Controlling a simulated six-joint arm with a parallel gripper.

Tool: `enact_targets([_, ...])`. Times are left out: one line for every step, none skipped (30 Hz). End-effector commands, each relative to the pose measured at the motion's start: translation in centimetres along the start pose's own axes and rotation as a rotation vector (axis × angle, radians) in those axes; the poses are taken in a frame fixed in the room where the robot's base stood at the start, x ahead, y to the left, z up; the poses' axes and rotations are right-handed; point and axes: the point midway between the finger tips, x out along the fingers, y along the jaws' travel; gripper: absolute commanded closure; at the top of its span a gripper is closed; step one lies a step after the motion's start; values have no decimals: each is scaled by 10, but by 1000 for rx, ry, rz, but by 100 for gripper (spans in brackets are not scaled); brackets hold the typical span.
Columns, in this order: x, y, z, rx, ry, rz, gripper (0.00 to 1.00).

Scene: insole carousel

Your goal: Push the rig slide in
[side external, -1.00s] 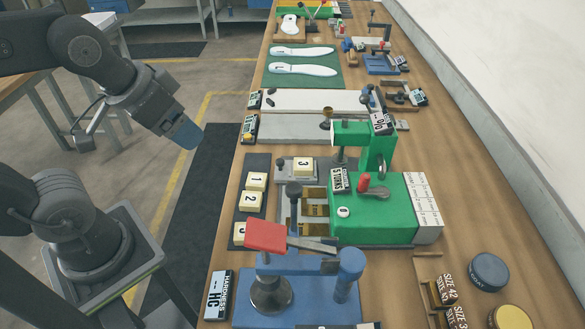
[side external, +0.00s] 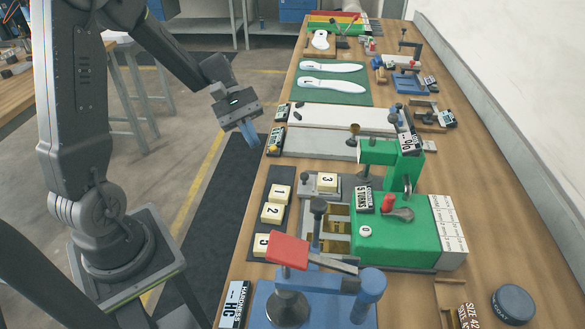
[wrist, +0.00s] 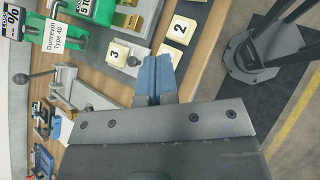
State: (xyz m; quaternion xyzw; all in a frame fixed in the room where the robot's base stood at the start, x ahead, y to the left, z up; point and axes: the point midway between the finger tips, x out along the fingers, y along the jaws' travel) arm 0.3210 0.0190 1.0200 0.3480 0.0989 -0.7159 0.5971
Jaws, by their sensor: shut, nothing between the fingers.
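The green rig (side external: 400,235) stands on the bench with a "5 TURNS" label and a red-handled crank. A grey slide frame (side external: 307,222) with brass-coloured blocks lies along its left side, with an upright black knob near it. Which part is the rig slide is not certain. A grey plate (side external: 306,188) carrying a block marked 3 (side external: 327,181) sits just behind. My gripper (side external: 254,140) has blue fingers, shut and empty, above the bench's left edge, apart from the rig. The wrist view shows the closed fingers (wrist: 153,75) near block 3 (wrist: 118,53), with part of the green rig at top left.
Numbered blocks (side external: 274,213) sit on a dark mat left of the rig. A blue hardness press with a red lever (side external: 288,251) stands in front. Grey and white flat panels (side external: 325,144) lie behind. Open floor lies left of the bench.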

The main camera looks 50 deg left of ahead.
Motion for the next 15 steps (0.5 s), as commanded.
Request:
enact_targets([-3, -1, -21, -94, -73, 60, 100])
enact_targets([-5, 0, -32, -142, -111, 97, 100])
enact_targets([-8, -1, -45, -202, -162, 145, 100])
enact_targets([-10, -1, -55, -244, -197, 180, 100])
enact_targets([-11, -2, -65, -282, -231, 214, 100])
enact_targets([-14, -4, -77, -330, -273, 257, 100])
enact_targets([-16, -5, -85, -362, -300, 287, 100])
enact_targets([-17, -6, -92, -389, -325, 314, 100])
enact_targets([-19, -9, -101, -421, -354, 346, 100])
enact_targets([-20, -10, -106, -440, -371, 365, 100])
enact_targets([-21, -11, -111, -456, -387, 383, 100])
enact_targets([-22, -12, -116, -474, -404, 401, 100])
enact_targets([-22, -13, -119, -483, -412, 411, 100])
enact_targets([-22, -14, -120, -490, -419, 419, 100])
enact_targets([-22, -13, -122, -496, -425, 425, 100])
